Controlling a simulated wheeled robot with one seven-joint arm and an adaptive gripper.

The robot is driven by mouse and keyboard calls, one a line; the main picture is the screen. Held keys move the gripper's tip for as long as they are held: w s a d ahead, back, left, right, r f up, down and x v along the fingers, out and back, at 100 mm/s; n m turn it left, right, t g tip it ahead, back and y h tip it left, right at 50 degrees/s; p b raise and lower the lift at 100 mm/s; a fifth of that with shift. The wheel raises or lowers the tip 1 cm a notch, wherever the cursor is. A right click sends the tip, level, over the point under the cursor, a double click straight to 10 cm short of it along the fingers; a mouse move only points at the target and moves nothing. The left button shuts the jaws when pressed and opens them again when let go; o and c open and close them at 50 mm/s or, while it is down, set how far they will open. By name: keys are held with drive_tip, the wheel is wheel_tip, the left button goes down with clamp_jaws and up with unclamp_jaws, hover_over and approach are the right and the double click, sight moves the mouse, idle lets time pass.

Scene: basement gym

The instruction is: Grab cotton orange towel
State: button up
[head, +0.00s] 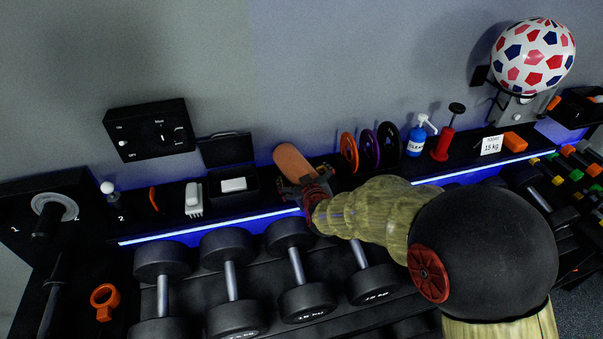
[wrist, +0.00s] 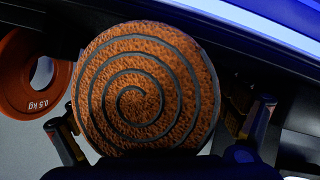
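The orange towel is a rolled cylinder (head: 294,162) lying on the black shelf against the wall in the head view. In the wrist view, its round end (wrist: 146,88) faces the camera, with a dark spiral between orange layers. My gripper (head: 308,187) is at the near end of the roll. In the wrist view, its fingers (wrist: 160,135) are spread wide, one on each side of the towel. The right finger has a visible gap to the towel; the left one is close to its edge, and I cannot tell whether it touches. The towel's underside is hidden.
An orange 0.5 kg plate (wrist: 30,75) stands close to the towel; upright discs (head: 348,152) show right of it in the head view. An open black box (head: 232,187) with a white block is to the left. Dumbbells (head: 230,275) fill the rack below the shelf.

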drive_tip(key=shift+w+a+f, duration=0.1)
drive_tip(key=shift+w+a, duration=0.05)
drive_tip(key=shift+r, duration=0.4)
drive_tip(key=c, duration=0.8)
drive_tip(key=shift+c, duration=0.7)
drive_tip(key=shift+w+r, duration=0.1)
drive_tip(key=shift+r, duration=0.1)
